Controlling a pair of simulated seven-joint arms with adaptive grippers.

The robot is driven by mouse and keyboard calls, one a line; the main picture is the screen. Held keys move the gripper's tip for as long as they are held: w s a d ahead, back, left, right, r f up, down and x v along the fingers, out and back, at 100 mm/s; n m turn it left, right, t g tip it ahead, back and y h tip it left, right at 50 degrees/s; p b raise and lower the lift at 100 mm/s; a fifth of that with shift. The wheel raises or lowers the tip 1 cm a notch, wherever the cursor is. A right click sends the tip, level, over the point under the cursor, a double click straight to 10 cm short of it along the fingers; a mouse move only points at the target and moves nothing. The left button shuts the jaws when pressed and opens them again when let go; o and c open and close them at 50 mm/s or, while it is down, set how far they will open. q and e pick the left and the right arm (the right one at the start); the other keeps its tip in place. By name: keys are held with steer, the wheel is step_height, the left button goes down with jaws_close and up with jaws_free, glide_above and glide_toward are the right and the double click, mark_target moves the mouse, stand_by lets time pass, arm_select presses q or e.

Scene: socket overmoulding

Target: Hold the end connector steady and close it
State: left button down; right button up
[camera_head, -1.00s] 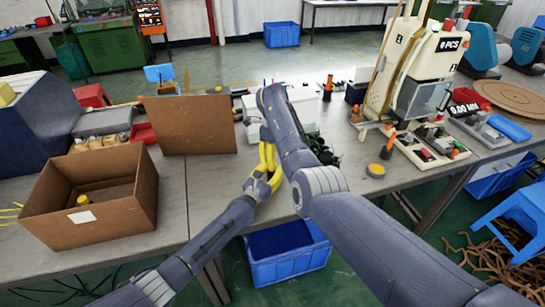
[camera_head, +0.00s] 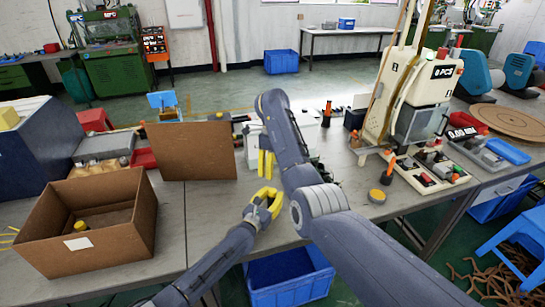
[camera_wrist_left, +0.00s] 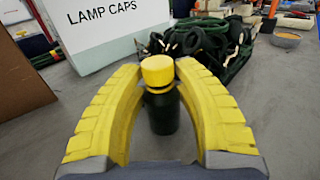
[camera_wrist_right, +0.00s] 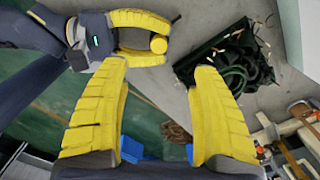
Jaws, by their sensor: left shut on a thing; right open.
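The end connector (camera_wrist_left: 162,110) is a dark upright body with a yellow cap (camera_wrist_left: 157,71) on top, held between the fingers of my left gripper (camera_wrist_left: 160,75). The cap seems seated on the body, with a thin collar below it. In the head view my left gripper (camera_head: 268,203) is over the front edge of the table. The right wrist view shows my left gripper (camera_wrist_right: 160,42) at the upper left with the yellow cap between its tips. My right gripper (camera_wrist_right: 160,75) is open and empty. In the head view my right gripper (camera_head: 266,163) points down, behind and apart from the left one.
A white box marked LAMP CAPS (camera_wrist_left: 100,30) stands behind the connector, with a dark bundle of cables (camera_wrist_left: 205,42) beside it. A brown open box (camera_head: 125,240) and an upright brown board (camera_head: 198,152) are on the left. A PCS machine (camera_head: 420,90) stands at right.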

steer(key=shift+r, duration=2.45)
arm_select(q)
steer(key=c, duration=0.9)
jaws_free()
steer(key=shift+v, duration=6)
